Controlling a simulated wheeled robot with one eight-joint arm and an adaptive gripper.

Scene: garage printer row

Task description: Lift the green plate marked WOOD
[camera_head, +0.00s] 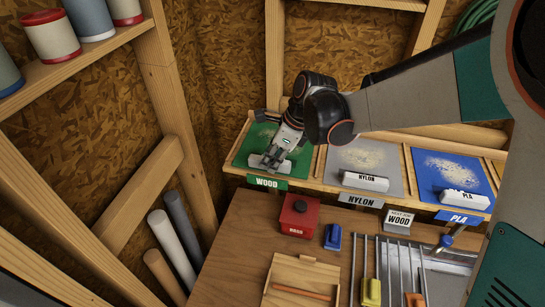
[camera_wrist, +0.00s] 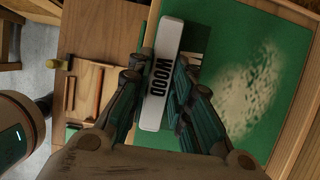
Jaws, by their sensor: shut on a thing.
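The green plate (camera_head: 242,153) lies in the left bay of a wooden rack, with a pale speckled patch on its top. It also shows in the wrist view (camera_wrist: 285,50), where it looks flat within the wooden frame. A white bar marked WOOD (camera_wrist: 158,80) stands at the plate's edge. My gripper (camera_wrist: 156,95) is shut on this bar, with a finger on each side of it. In the head view my gripper (camera_head: 270,162) reaches down over the plate's front part and hides some of it. I cannot tell whether the plate is clear of the rack.
A grey NYLON plate (camera_head: 386,155) and a blue PLA plate (camera_head: 440,190) lie to the right in the same rack. A green WOOD label (camera_head: 267,182) is on its front edge. Below, the bench (camera_head: 238,240) holds a red box (camera_head: 299,216) and tools.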

